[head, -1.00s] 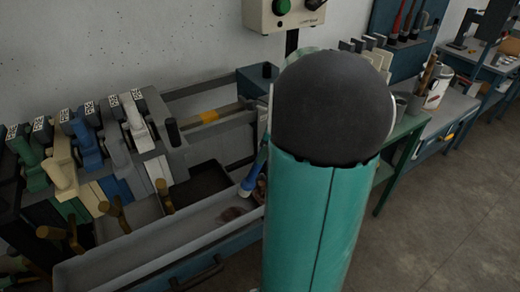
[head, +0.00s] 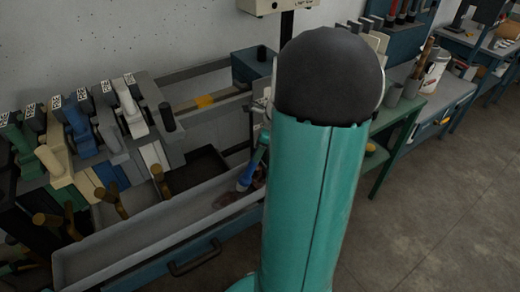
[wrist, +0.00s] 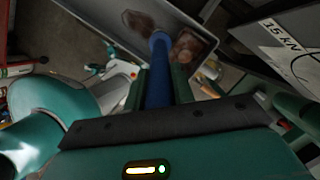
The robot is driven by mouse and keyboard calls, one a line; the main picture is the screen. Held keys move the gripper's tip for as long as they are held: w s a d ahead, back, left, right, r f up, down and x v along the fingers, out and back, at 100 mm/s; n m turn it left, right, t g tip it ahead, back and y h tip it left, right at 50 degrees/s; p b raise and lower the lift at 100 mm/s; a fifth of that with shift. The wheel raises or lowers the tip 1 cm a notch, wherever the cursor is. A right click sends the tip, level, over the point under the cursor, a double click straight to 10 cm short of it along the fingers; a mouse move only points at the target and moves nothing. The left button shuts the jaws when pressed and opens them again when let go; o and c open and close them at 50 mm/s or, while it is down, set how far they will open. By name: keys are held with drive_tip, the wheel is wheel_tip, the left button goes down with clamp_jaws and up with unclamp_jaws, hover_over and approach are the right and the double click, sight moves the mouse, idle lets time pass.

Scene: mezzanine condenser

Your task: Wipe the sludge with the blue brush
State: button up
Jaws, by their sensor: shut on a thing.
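The blue brush (head: 246,179) is in my gripper, its head end low over the grey tray (head: 150,232). In the wrist view its blue handle (wrist: 158,75) runs between the two fingers of my gripper (wrist: 160,88), which is shut on it. The sludge (head: 232,200) is a dark reddish-brown smear on the tray floor, close below the brush. In the wrist view brown patches (wrist: 138,22) show on either side of the brush's far end. I cannot tell whether the bristles touch the sludge. My arm hides the tray's right end in the head view.
A row of coloured levers (head: 80,130) stands left behind the tray, with brown-knobbed handles (head: 115,195) nearer it. A blue box (head: 258,64) stands at the back. A green bench (head: 395,125) with cups is to the right. The floor at right is clear.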

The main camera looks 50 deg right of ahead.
drive_tip(key=shift+f, duration=0.7)
idle(0.4)
drive_tip(key=shift+w+a, duration=1.7)
drive_tip(key=shift+a, duration=4.1)
drive_tip(key=shift+s+d, duration=0.55)
drive_tip(key=shift+d, duration=1.4)
drive_tip(key=shift+s+d, duration=0.6)
drive_tip(key=shift+d, duration=1.3)
drive_tip(key=shift+s+d, duration=0.55)
drive_tip(key=shift+d, duration=1.4)
